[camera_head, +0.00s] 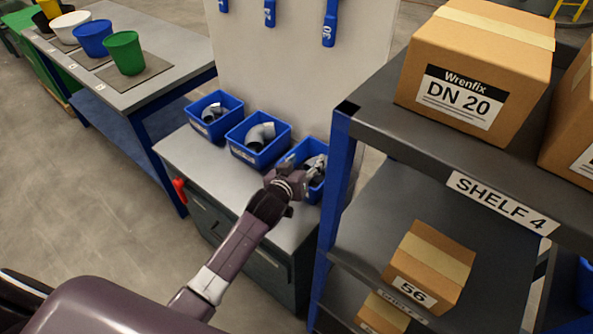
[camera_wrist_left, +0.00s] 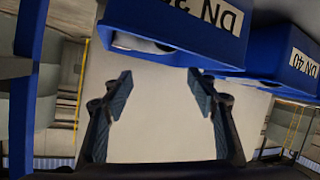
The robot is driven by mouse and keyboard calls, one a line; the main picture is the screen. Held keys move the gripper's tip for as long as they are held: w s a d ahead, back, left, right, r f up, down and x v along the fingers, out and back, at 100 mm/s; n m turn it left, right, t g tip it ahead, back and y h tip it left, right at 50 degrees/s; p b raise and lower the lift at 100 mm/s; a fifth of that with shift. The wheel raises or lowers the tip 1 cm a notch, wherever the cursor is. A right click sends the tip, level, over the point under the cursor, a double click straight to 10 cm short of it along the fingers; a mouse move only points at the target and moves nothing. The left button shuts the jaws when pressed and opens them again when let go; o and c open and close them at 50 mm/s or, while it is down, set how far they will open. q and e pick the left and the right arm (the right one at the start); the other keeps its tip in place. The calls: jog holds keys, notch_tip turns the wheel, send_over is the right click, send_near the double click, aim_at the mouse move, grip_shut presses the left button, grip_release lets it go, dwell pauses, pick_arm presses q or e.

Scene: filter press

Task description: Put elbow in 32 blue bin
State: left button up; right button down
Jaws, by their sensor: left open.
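Three blue bins stand in a row on a grey cabinet: a left bin (camera_head: 196,122), a middle bin (camera_head: 240,154) and a right bin (camera_head: 291,158). A large grey elbow (camera_head: 261,134) lies in the middle bin; darker grey fittings (camera_head: 214,112) lie in the left one. Grey fittings (camera_head: 316,165) show in the right bin, partly hidden. My left gripper (camera_head: 287,183) is at the front of the right bin. In the left wrist view its fingers (camera_wrist_left: 160,84) are apart with nothing between them. The nearest bin (camera_wrist_left: 215,45) has an upside-down, cut-off label starting "DN 3"; its neighbour (camera_wrist_left: 265,62) reads "DN 40".
A shelf rack labelled SHELF 4 (camera_head: 502,203) stands close right of the bins, with a blue upright (camera_head: 337,185). It carries a DN 20 carton (camera_head: 480,70) and a smaller 56 carton (camera_head: 430,266). A table with buckets (camera_head: 124,53) is at the upper left.

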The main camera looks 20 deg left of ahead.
pick_arm(q)
jog(key=v, duration=1)
jog(key=shift+s, duration=0.2)
jog(key=s+a+f+m+g, duration=0.1)
jog(key=s+f+g, duration=0.2)
jog(key=s, duration=0.6)
jog(key=s+f+m+g, duration=0.2)
jog(key=s+f+g, duration=0.15)
jog(key=s, duration=0.65)
jog(key=s+a+f+m+g, duration=0.15)
jog(key=s+g, duration=0.25)
jog(key=s, duration=0.5)
notch_tip(320, 180, down, 27)
jog(key=s+g, duration=0.1)
jog(key=s, duration=0.2)
jog(key=s+a+f+g+y, duration=0.1)
jog(key=s+a+f, duration=0.1)
jog(key=s+f, duration=1.4)
jog(key=shift+s+a, duration=0.2)
jog(key=shift+s, duration=0.25)
